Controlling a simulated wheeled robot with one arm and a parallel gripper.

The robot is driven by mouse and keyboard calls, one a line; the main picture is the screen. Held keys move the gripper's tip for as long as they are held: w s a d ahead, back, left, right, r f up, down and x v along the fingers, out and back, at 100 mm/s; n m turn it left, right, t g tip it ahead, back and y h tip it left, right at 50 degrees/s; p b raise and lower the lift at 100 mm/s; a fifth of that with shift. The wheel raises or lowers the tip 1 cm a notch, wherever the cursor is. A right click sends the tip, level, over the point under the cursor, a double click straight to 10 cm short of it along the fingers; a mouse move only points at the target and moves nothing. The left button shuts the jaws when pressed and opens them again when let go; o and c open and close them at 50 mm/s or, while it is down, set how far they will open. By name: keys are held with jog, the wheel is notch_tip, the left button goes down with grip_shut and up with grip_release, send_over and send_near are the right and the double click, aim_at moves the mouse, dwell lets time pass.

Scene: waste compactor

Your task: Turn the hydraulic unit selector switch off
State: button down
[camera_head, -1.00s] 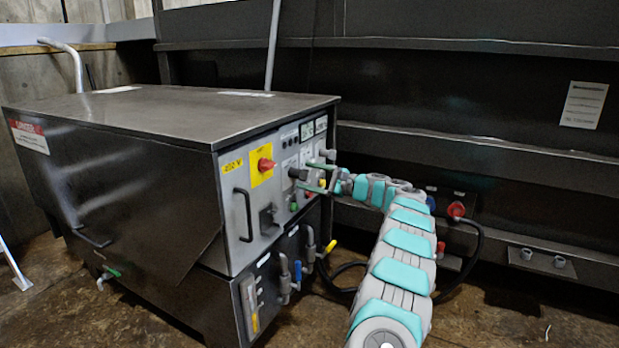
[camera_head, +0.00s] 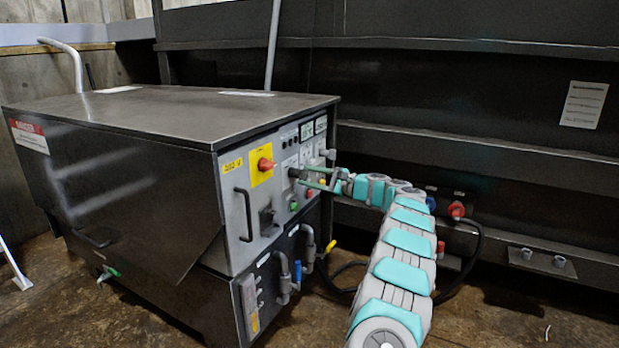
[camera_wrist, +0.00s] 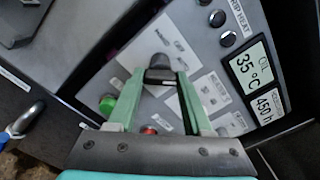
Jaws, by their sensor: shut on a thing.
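The black selector switch (camera_wrist: 160,62) sits on the light grey control panel (camera_wrist: 205,45), between the two green fingers in the wrist view. My gripper (camera_wrist: 161,76) is shut on this knob, with one fingertip at each side of it. In the head view the dark knob (camera_head: 294,173) shows at the tips of my gripper (camera_head: 307,178), on the front of the dark metal hydraulic unit (camera_head: 150,110). The fingers hide part of the panel, and the knob's exact pointing direction cannot be read.
A green button (camera_wrist: 107,104) and a red one (camera_wrist: 150,131) lie by the fingers. A red rotary switch on a yellow plate (camera_head: 262,165), a handle (camera_head: 243,214) and pipes (camera_head: 284,275) are left of and below my gripper.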

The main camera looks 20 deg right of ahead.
jog(key=shift+f, duration=0.15)
jog(key=n+b, duration=0.7)
jog(key=n, duration=0.1)
jog(key=shift+n, duration=0.4)
dwell(0.3)
jog(key=shift+c, duration=1.6)
grip_release()
